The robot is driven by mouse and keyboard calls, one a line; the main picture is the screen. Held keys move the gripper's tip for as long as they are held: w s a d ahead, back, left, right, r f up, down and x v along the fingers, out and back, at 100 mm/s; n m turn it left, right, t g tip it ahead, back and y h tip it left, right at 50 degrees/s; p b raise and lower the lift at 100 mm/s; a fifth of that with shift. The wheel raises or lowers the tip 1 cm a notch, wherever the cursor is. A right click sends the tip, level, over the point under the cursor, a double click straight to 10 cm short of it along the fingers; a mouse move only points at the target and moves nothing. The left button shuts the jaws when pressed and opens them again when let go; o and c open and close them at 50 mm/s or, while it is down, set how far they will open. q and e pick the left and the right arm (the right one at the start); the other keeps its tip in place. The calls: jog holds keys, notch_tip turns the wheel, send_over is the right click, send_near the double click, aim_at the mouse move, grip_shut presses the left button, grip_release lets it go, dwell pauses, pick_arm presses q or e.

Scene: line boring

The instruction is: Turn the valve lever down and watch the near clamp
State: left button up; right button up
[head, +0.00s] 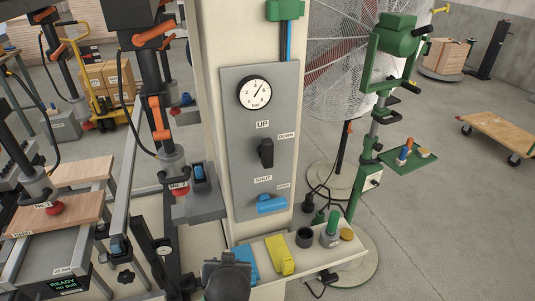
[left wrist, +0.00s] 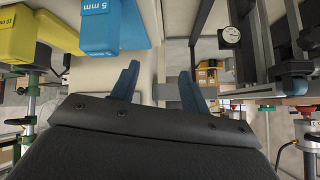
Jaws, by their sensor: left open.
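The valve lever, a black handle (head: 265,152), stands upright on a grey panel (head: 240,190), with "UP" above it and "DOWN" to its upper right. A clamp (head: 173,165) with an orange handle and red tip is left of the panel. Another clamp (head: 38,185) has its red tip over a wooden board (head: 75,208); I cannot tell which is the near one. My left gripper (left wrist: 158,82) is open and empty, blue fingers apart. Its dark body (head: 228,278) shows low in the head view, below the panel and apart from the lever. My right gripper is out of view.
A blue 5 mm block (left wrist: 112,28) and a yellow block (head: 280,255) are beside my left gripper. A display (head: 68,286) reads "READY no pull". Open floor lies right.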

pick_arm(q)
jog(key=w+d+r+n+t+y, duration=0.1)
jog(key=w+d+r+t, duration=0.2)
jog(key=r, duration=0.4)
jog(key=w+d+r+n+t+y, duration=0.1)
jog(key=w+d+r, duration=0.1)
jog(key=d+r, duration=0.35)
jog(key=n+t+y, duration=0.1)
jog(key=n+t, duration=0.1)
jog(key=t, duration=0.2)
send_near(269, 153)
jog(key=w, duration=0.3)
jog(key=shift+w+a+p, duration=0.3)
jog(key=shift+w+a, duration=0.25)
jog(key=p+x, duration=0.2)
jog(key=x, duration=0.3)
jog(key=shift+w+a+p, duration=0.2)
jog(key=shift+w+p, duration=0.05)
jog(key=shift+p, duration=0.05)
jog(key=shift+w+a+f, duration=0.1)
jog(key=shift+w+a, duration=0.05)
jog(key=shift+w, duration=0.45)
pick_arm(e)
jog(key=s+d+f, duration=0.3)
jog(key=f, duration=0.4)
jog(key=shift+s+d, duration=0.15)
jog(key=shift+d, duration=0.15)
